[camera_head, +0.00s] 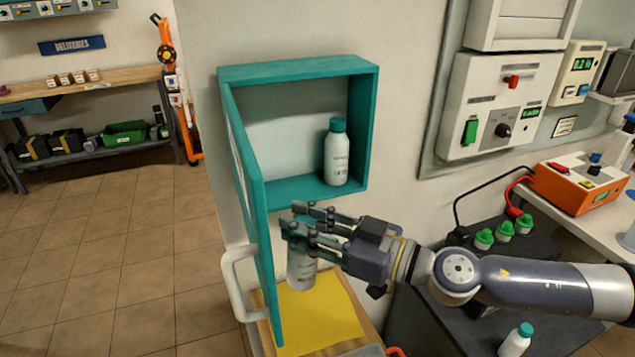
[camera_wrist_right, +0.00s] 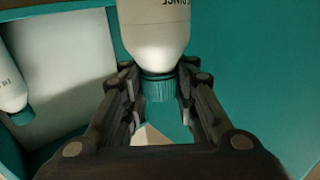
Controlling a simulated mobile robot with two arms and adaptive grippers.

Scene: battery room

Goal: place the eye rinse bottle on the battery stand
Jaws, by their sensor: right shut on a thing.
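My right gripper (camera_head: 302,222) is shut on a white eye rinse bottle (camera_head: 300,272) in front of the teal wall cabinet, beside its open door. The bottle hangs upright below the fingers, over the yellow mat. In the right wrist view the fingers (camera_wrist_right: 157,82) close around its teal cap, and its white body (camera_wrist_right: 153,38) shows lettering. A second white bottle (camera_head: 337,158) stands in the cabinet, and a third (camera_head: 515,343) is at the lower right. A dark stand (camera_head: 430,308) with green-capped battery cells is at right, partly behind my arm. My left gripper is out of view.
The teal cabinet (camera_head: 298,68) has its door (camera_head: 255,205) swung outward, close to the held bottle. A yellow mat (camera_head: 318,322) lies on a wooden top below. An orange charger (camera_head: 575,185) with red and black leads sits on the right bench. Open tiled floor is at left.

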